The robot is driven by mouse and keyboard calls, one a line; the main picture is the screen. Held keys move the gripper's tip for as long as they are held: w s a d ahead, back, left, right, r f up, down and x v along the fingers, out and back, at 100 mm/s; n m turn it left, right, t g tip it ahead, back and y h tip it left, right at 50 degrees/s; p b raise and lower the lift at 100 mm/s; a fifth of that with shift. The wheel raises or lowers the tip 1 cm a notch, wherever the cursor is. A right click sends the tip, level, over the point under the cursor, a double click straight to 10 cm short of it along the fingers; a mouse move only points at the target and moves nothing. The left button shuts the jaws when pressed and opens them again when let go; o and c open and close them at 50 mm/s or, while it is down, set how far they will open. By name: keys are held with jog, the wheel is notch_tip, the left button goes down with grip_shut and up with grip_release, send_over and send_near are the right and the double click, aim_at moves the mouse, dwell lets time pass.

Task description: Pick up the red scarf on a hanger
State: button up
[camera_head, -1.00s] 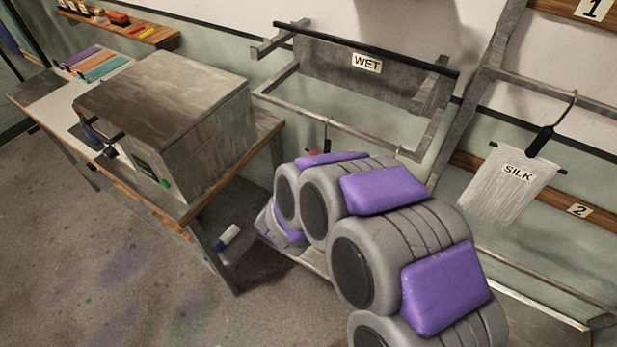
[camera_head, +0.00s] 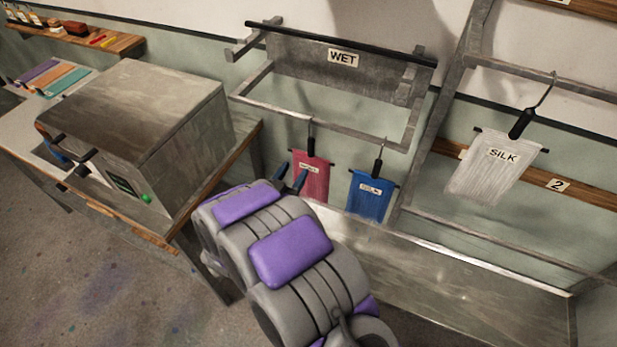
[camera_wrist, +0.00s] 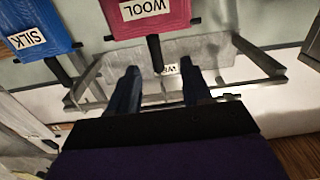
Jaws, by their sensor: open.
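The red scarf (camera_head: 311,180) hangs from a black-handled hanger (camera_head: 311,142) on the lower rail of the wet rack. In the wrist view the red scarf (camera_wrist: 152,14) is at the top, labelled WOOL, with its dark hanger handle pointing down between my fingers' directions. My gripper (camera_head: 291,178) shows as dark blue fingertips just left of the scarf's lower part. In the wrist view my gripper (camera_wrist: 160,88) has its two fingers wide apart with nothing between them touching. Whether the fingers are level with the handle is hard to tell.
A blue scarf (camera_head: 370,196) hangs right of the red one. A white SILK scarf (camera_head: 492,168) hangs farther right. The wet rack (camera_head: 330,70) is on the wall above a metal trough (camera_head: 450,275). A metal box (camera_head: 140,125) stands on a bench at left.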

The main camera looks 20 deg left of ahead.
aim_at(309, 151)
jog(key=w, duration=0.4)
jog(key=shift+w+d, duration=0.1)
jog(key=shift+d, duration=0.25)
jog(key=shift+w+d+r, duration=0.2)
jog(key=shift+w+d, duration=0.25)
jog(key=shift+w, duration=0.3)
jog(key=w, duration=0.4)
jog(key=shift+w+a+r, duration=0.1)
jog(key=shift+w+a, duration=0.05)
jog(key=shift+w, duration=0.05)
jog(key=shift+d, duration=0.2)
jog(key=shift+c, duration=0.4)
jog(key=shift+c, duration=0.8)
grip_shut()
